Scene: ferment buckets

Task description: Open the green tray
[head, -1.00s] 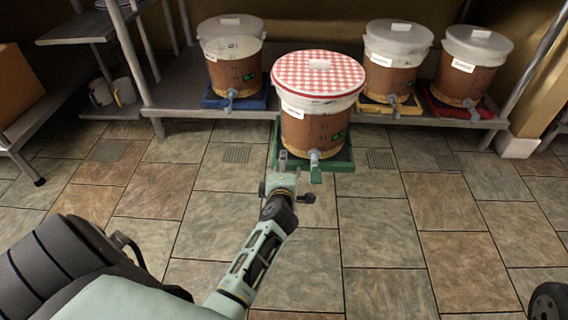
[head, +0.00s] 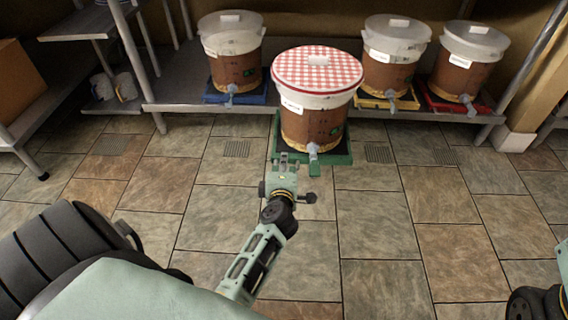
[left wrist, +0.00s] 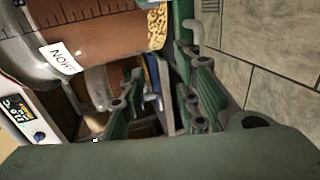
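The green tray (head: 341,159) juts out from the low shelf. A brown-filled bucket (head: 312,125) with a red checkered lid stands on it, its grey spigot (head: 313,150) at the front. The tray's green edge also shows in the left wrist view (left wrist: 181,18), near the bucket (left wrist: 110,38). My left gripper (head: 288,159) is at the tray's front edge, left of the spigot. In the left wrist view its green fingers (left wrist: 163,104) are spread with a gap between them. Whether they touch the tray cannot be told. My right gripper is out of view.
On the shelf (head: 185,106) stand a blue tray (head: 262,98) at left, and a yellow tray (head: 372,103) and red tray (head: 435,103) at right, each with a bucket. Shelf posts stand at both sides. The tiled floor (head: 375,230) in front is clear.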

